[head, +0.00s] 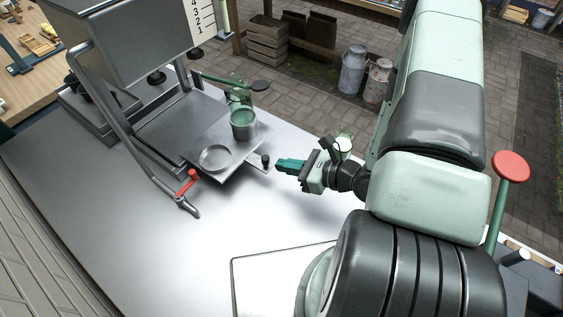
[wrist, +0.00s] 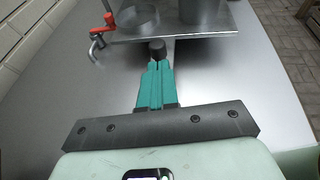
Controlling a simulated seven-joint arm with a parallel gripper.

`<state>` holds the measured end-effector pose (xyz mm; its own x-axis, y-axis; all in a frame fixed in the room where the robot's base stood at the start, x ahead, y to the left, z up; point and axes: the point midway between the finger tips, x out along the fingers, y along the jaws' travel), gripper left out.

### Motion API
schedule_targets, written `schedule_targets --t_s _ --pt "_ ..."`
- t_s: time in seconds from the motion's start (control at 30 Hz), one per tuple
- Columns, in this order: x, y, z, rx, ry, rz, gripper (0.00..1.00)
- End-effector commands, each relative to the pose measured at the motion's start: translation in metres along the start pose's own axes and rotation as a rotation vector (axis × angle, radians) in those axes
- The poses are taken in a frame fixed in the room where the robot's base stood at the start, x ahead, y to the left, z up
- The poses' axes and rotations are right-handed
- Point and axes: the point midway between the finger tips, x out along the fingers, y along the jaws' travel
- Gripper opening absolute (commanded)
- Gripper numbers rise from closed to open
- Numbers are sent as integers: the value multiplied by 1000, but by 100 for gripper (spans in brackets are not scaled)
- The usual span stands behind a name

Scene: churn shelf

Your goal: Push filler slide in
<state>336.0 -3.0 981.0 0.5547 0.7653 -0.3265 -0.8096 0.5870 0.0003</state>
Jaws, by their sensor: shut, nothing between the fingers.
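The filler slide (head: 238,156) is a flat metal plate sticking out of the filler's frame. It carries a round metal ring or dish and a metal cup (head: 243,124). A dark knob (head: 266,158) stands at the slide's near end, on a short bar. My gripper (head: 280,164) has teal fingers, shut and empty, pointing at the knob from the right. In the wrist view the fingertips (wrist: 156,66) are right in front of the knob (wrist: 157,50), in line with it; I cannot tell if they touch. The slide's edge (wrist: 185,28) shows behind it.
A red-handled lever (head: 188,184) sits at the slide's left corner. A green bottle-like container (head: 238,97) stands behind the cup, and a green jar (head: 344,145) stands behind my wrist. The metal tabletop (head: 140,222) in front is clear.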

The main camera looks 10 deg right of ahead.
Motion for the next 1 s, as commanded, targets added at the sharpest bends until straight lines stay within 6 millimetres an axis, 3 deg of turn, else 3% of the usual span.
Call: schedule_targets --t_s 0.2,0.63,0.77,1.0 --pt "14 0 5 -1 0 0 0" --pt "22 -1 7 -3 -1 2 0" --pt "48 -6 16 -6 -2 4 0" --pt "113 -17 39 -6 -1 3 0"
